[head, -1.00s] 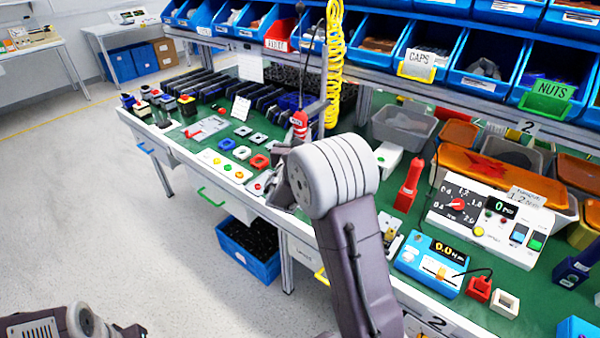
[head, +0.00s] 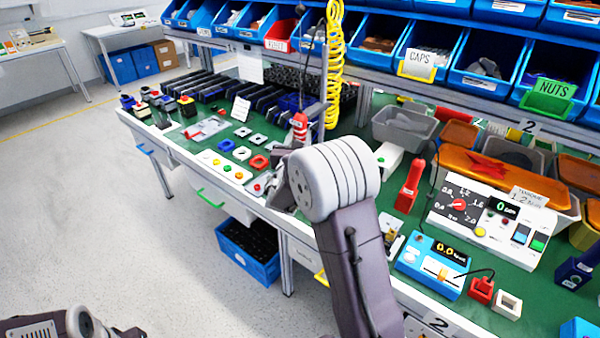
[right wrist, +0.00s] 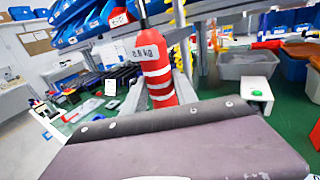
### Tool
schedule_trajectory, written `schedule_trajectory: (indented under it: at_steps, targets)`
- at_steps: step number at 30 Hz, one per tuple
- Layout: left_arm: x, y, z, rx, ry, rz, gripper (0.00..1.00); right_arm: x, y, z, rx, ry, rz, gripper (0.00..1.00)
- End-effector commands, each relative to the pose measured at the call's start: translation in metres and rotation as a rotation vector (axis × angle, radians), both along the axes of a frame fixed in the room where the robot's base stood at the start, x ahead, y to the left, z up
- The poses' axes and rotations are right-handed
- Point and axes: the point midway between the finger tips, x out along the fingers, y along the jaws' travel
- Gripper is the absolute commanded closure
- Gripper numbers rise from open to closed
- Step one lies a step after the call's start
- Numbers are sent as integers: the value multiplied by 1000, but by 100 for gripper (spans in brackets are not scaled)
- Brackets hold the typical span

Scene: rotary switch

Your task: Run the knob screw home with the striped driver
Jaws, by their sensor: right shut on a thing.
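The striped driver is red with white bands (head: 300,126) and stands upright at the bench's middle, below the yellow coiled cord. In the right wrist view the driver (right wrist: 158,72) fills the upper middle, with a dark stem above it and a label on its side. My right gripper (head: 288,168) is shut on the driver, mostly hidden behind my own wrist in the head view. The driver's bit end is hidden. I cannot make out the knob screw. Several small switch parts (head: 243,153) lie left of the driver on the green bench top. My left gripper is not in view.
A torque tester with a dial (head: 459,205) and a blue meter box (head: 432,266) stand on the right. A grey bin (head: 405,127) is behind my arm. Rows of blue bins (head: 485,75) hang above the bench. The floor at left is clear.

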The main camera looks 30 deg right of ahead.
Motion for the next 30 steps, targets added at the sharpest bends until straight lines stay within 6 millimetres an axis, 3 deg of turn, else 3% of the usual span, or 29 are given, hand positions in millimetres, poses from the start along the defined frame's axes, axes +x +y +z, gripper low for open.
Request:
schedule_trajectory:
  at_steps: [30]
  targets:
    - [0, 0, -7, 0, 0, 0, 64, 0, 0, -5, 3, 7, 1, 100]
